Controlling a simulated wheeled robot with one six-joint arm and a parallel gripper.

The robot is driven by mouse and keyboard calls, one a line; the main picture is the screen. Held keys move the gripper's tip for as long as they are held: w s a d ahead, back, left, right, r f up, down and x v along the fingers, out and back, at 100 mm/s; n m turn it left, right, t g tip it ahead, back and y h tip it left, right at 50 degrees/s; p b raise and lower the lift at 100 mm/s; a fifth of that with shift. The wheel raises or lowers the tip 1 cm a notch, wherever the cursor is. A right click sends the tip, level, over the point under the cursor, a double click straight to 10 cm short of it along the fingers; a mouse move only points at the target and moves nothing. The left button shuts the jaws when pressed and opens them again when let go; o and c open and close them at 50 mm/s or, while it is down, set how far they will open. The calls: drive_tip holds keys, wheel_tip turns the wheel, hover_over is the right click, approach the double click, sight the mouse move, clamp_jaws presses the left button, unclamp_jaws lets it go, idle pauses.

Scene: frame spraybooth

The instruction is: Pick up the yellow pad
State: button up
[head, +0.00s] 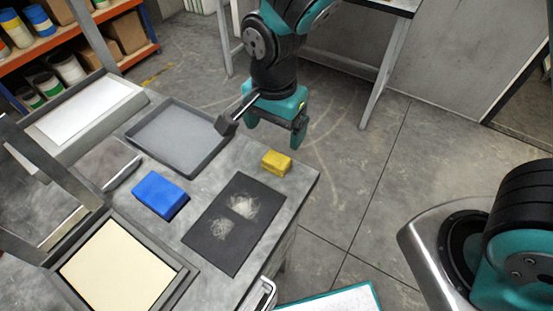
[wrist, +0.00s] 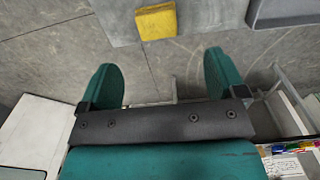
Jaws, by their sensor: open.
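The yellow pad (head: 277,163) is a small block lying near the back right corner of the grey workbench (head: 240,162). In the wrist view the yellow pad (wrist: 156,21) shows at the top, beyond the fingertips and roughly centred between them. My gripper (head: 274,132) hangs above the back edge of the bench, behind the pad and apart from it. In the wrist view my gripper (wrist: 160,73) has its two teal fingers spread wide with nothing between them.
A blue block (head: 160,195), a black mat (head: 203,240) with pale powdery patches and a grey tray (head: 203,155) lie on the bench near the pad. Framed panels stand at the left. A shelf with cans (head: 68,67) is at the back left.

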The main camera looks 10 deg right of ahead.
hover_over(276, 159)
drive_tip(key=f, duration=0.4)
drive_tip(key=shift+w, duration=0.2)
drive_tip(key=shift+s+d+f+p, duration=0.1)
drive_tip(key=shift+f+p, duration=0.25)
drive_tip(key=shift+f, duration=1.1)
drive_tip(key=shift+s+f+p, duration=0.1)
drive_tip(key=shift+f+p, duration=0.25)
drive_tip(key=shift+f, duration=1.05)
drive_tip(key=c, duration=1.1)
drive_tip(key=shift+r, duration=0.15)
wheel_tip(276, 159, up, 20)
drive_tip(key=shift+f+b, duration=0.1)
drive_tip(key=shift+b, duration=0.4)
